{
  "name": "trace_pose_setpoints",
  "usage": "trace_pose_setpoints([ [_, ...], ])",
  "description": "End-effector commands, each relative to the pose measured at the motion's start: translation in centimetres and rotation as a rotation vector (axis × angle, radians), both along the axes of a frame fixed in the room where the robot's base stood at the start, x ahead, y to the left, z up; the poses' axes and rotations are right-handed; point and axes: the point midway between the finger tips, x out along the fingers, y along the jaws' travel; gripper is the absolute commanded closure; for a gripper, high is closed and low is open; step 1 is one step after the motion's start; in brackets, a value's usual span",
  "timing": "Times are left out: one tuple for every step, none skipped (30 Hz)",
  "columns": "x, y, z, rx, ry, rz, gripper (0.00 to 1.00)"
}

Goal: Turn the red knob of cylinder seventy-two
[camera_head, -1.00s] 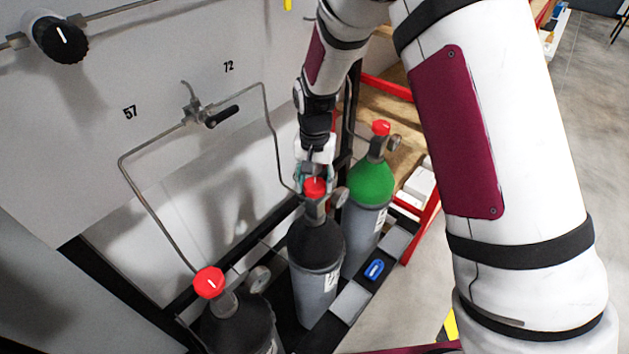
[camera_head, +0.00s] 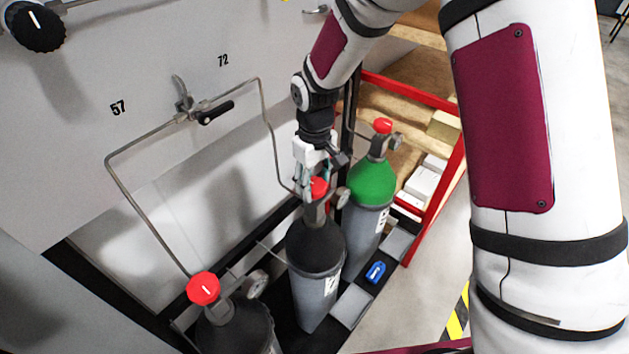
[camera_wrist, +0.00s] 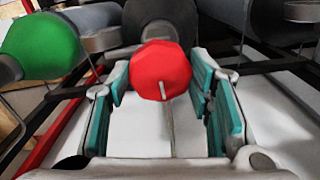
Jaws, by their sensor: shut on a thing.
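The middle gas cylinder (camera_head: 315,258) has a dark top and a grey body, and its pipe runs up to the wall valve by the label 72 (camera_head: 223,60). Its red knob (camera_head: 319,188) sits on top and is partly covered by my gripper (camera_head: 311,180) in the head view. In the wrist view the red knob (camera_wrist: 160,66) is between the teal-padded fingers of my gripper (camera_wrist: 159,80), which are shut on it. A short pale mark on the knob points toward the palm.
A cylinder with a red knob (camera_head: 203,288) stands at the front left, near label 57 (camera_head: 118,108). A green-topped cylinder (camera_head: 372,185) stands close behind on the right. Pipes and a black-handled valve (camera_head: 214,113) are on the wall. A red-framed shelf (camera_head: 448,185) is at right.

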Motion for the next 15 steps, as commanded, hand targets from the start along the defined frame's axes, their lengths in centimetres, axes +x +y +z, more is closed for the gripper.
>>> trace_pose_setpoints([
  [0.09,-0.04,-0.03,0.001,-0.001,0.032,0.81],
  [0.1,-0.03,-0.03,0.001,-0.001,0.053,0.81],
  [0.1,-0.04,-0.03,0.001,-0.001,0.08,0.81],
  [0.11,-0.05,-0.03,0.0,-0.001,0.099,0.81],
  [0.1,-0.04,-0.02,0.0,-0.001,0.116,0.81],
  [0.1,-0.02,-0.02,0.001,-0.002,0.137,0.81],
  [0.09,-0.01,-0.02,0.001,-0.002,0.152,0.81],
  [0.09,-0.01,-0.01,0.001,-0.002,0.165,0.81],
  [0.1,-0.02,-0.01,0.001,-0.002,0.183,0.81],
  [0.1,-0.02,-0.01,0.0,-0.002,0.193,0.81],
  [0.1,-0.04,0.0,0.0,-0.002,0.203,0.81],
  [0.11,-0.05,0.0,0.0,-0.002,0.216,0.81],
  [0.11,-0.05,0.0,0.0,-0.002,0.223,0.81],
  [0.1,-0.04,0.0,0.0,-0.002,0.23,0.81],
  [0.1,-0.03,0.01,0.0,-0.002,0.237,0.81],
])
